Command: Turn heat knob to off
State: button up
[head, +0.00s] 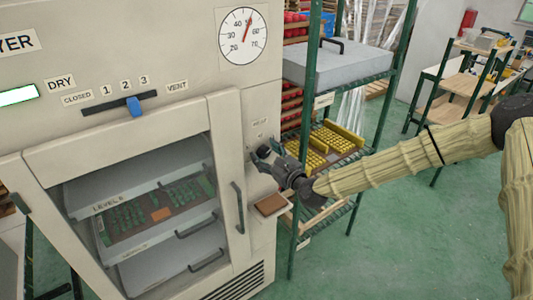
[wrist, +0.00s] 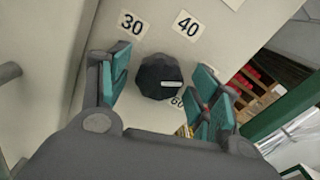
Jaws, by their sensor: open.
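The heat knob (wrist: 160,78) is a black faceted dial with a pale marker line, on the dryer's cream panel. In the wrist view it lies between the fingers of my gripper (wrist: 163,96), which is open with teal pads on both sides. A gap shows between the pads and the knob. The labels 30 (wrist: 132,23), 40 (wrist: 186,23) and 60 (wrist: 178,101) show around it; the marker points to the right. In the head view my gripper (head: 264,156) is at the dryer's right front panel and hides the knob. An off label cannot be made out.
The dryer door (head: 228,160) with its vertical handle (head: 238,207) is left of my gripper. A small brown ledge (head: 271,204) sits below it. A green rack (head: 308,100) with trays stands close on the right. Green floor (head: 400,230) is open further right.

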jog(key=shift+c, duration=0.3)
jog(key=c, duration=1)
jog(key=shift+f+b, duration=0.1)
jog(key=shift+b, duration=0.4)
